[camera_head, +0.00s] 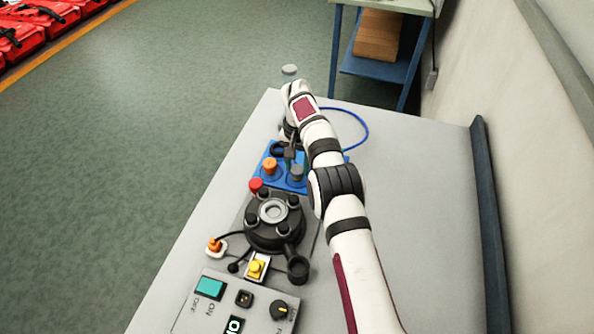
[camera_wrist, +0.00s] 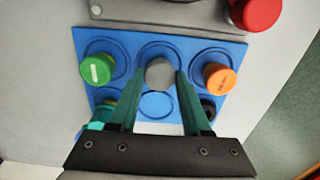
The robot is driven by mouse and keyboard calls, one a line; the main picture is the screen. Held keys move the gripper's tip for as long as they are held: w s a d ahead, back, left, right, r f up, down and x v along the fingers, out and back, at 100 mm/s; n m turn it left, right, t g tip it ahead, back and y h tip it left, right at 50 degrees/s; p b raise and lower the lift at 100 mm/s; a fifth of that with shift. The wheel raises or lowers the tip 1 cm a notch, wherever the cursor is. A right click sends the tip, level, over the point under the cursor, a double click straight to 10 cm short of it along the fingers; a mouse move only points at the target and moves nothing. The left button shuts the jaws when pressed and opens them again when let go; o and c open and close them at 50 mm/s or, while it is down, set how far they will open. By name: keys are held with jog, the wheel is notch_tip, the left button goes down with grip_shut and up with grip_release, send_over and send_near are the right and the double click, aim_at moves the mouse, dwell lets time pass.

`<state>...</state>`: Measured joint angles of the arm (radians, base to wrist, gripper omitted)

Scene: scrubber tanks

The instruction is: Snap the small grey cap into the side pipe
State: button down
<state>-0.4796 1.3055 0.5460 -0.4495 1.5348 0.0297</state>
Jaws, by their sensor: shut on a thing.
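The small grey cap (camera_wrist: 160,73) is between the green fingertips of my gripper (camera_wrist: 161,78) in the wrist view, over the middle round recess of a blue tray (camera_wrist: 126,70). My gripper is shut on it; I cannot tell if the cap still touches the tray. In the head view the grey cap (camera_head: 297,171) shows just below my gripper (camera_head: 292,154). The black tank (camera_head: 275,233) stands nearer the camera, with a short side pipe (camera_head: 298,268) at its lower right. The pipe's open mouth faces up and looks dark and empty.
An orange cap (camera_wrist: 219,79) and a green cap (camera_wrist: 97,68) sit on either side in the tray. A red knob (camera_head: 256,184) stands between tray and tank. A yellow button (camera_head: 257,266) and control panel (camera_head: 240,305) lie close to the pipe. The table's right side is clear.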

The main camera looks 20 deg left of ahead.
aim_at(297, 169)
jog(key=shift+r, duration=2.5)
jog(key=s+d+r+n, duration=0.2)
jog(key=s+r, duration=0.2)
jog(key=s, duration=0.5)
jog(key=s+d+r+n, duration=0.2)
jog(key=s+r+n, duration=0.15)
jog(key=s, duration=0.45)
jog(key=s+d, duration=0.4)
jog(key=s, duration=0.5)
jog(key=shift+n, duration=0.25)
jog(key=shift+f, duration=2.75)
jog(key=shift+f, duration=0.3)
jog(key=shift+f, duration=0.4)
jog(key=shift+f, duration=0.1)
